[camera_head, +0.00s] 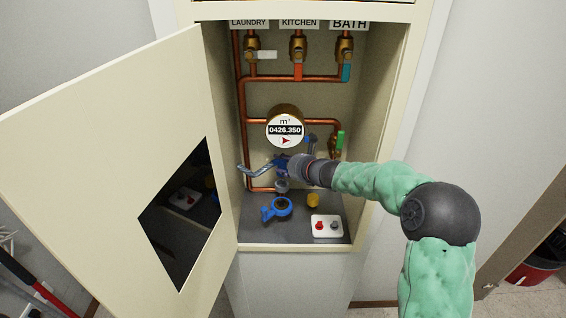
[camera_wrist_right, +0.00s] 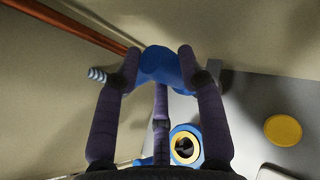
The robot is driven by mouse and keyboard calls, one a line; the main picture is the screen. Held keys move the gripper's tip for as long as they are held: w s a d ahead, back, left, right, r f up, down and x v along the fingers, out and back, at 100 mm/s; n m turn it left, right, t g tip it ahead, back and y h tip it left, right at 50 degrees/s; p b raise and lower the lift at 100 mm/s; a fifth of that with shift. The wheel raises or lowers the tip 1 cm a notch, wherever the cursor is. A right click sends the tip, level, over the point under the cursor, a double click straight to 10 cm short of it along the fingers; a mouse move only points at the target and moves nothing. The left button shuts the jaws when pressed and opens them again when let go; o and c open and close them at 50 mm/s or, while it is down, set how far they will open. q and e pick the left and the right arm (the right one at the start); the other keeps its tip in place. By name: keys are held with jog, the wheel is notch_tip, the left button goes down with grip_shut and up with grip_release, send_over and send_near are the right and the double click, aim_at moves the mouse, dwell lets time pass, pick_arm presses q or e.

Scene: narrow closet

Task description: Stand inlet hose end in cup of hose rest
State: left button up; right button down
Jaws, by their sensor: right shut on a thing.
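My right gripper (camera_head: 287,166) reaches into the open cabinet and is shut on a blue fitting (camera_head: 279,161), which I take to be the inlet hose end. In the right wrist view the blue fitting (camera_wrist_right: 162,68) sits between the fingers of the gripper (camera_wrist_right: 160,75). A ribbed grey-blue hose (camera_head: 252,170) shows left of the fitting. The hose rest appears to be the blue ring-shaped cup (camera_head: 268,213) on the cabinet floor, with a dark opening. This cup (camera_wrist_right: 181,131) also shows below the held fitting in the right wrist view, apart from it. My left gripper is not in view.
The round meter (camera_head: 285,130) and copper pipes (camera_head: 290,78) are behind and above the gripper. A yellow cap (camera_head: 313,200) and a white tray (camera_head: 326,235) with red and grey pieces are right of the cup. The cabinet door (camera_head: 110,130) stands open at left.

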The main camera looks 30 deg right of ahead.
jog(key=shift+f+b, duration=1.1)
jog(key=shift+f, duration=0.15)
jog(key=shift+f+b, duration=0.3)
jog(key=shift+b, duration=0.1)
dwell(0.8)
jog(key=c, duration=0.7)
grip_release()
jog(key=shift+v, duration=3.75)
